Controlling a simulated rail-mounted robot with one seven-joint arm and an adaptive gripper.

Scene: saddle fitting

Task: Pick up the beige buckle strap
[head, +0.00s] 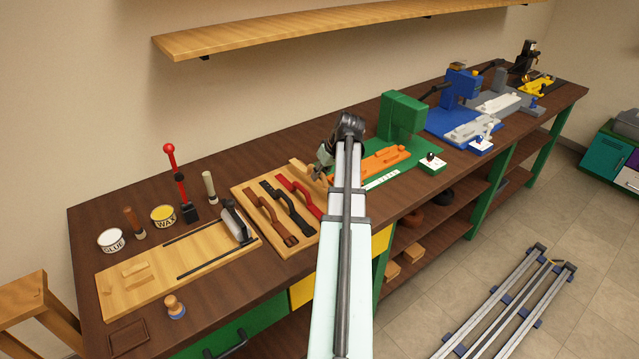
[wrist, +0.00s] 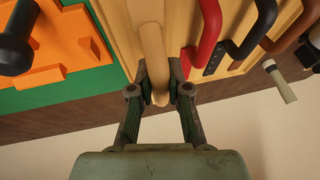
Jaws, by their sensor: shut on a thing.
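The beige buckle strap (wrist: 152,48) shows in the wrist view as a pale raised loop over the wooden board (wrist: 118,28). My gripper (wrist: 160,96) is shut on the near end of this loop, with one finger on each side. In the head view my gripper (head: 323,168) is at the right end of the board (head: 239,192), and my arm hides part of the strap. I cannot tell whether the strap is clear of the board.
A red strap (head: 302,194), a black strap (head: 287,207) and a brown strap (head: 270,218) lie left of my gripper. A green press (head: 403,118) with an orange fixture (head: 384,160) stands close on the right. A shelf (head: 300,28) hangs above the bench.

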